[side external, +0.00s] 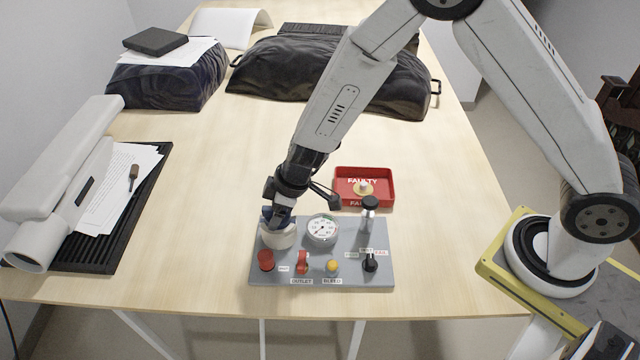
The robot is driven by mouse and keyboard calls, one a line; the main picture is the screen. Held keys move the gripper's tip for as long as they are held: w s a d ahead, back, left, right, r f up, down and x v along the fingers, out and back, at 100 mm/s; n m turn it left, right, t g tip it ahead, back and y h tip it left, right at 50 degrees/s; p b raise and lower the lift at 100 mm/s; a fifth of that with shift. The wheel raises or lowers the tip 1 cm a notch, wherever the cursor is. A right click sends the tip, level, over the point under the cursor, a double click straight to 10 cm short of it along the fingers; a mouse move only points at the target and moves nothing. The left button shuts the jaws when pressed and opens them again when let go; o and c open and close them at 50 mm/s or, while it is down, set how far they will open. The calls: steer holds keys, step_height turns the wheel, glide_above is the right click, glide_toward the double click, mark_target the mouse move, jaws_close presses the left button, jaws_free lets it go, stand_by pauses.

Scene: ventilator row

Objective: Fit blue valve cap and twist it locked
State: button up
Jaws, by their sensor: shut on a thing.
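My gripper (279,216) points down over the back left corner of the grey panel (345,278). It is shut on a dark blue piece, the blue valve cap (267,213), of which only a little shows between and beside the fingers. The cap is right at the top of a white round fitting (278,238) on the panel. I cannot tell from this view whether it is fully seated or turned.
The panel also carries a gauge (322,230), a red knob (266,260), a red lever (302,262), a yellow button (332,266), a black switch (370,263) and a black-topped post (369,215). A red FAULTY tray (380,201) holds a small round part behind. Dark bags (330,80) lie at the back.

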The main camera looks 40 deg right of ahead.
stand_by(0.4)
steer(key=o, duration=1.1)
steer(key=shift+r, duration=0.15)
steer(key=shift+r, duration=3.3)
steer(key=shift+d, duration=0.1)
steer(key=s+d+r+m+h, duration=0.1)
steer(key=s+d+r+m, duration=0.1)
steer(key=s+d, duration=0.3)
steer(key=s+d+r+m+h, duration=0.1)
steer(key=s+d+r+m, duration=0.1)
steer(key=s+d+m, duration=0.2)
steer(key=s+d+r+m+h, duration=0.1)
steer(key=s+d+r+m, duration=0.1)
steer(key=s+d, duration=0.5)
steer(key=shift+d+m+g, duration=0.3)
steer(key=shift+d+m, duration=0.2)
steer(key=shift+d, duration=0.4)
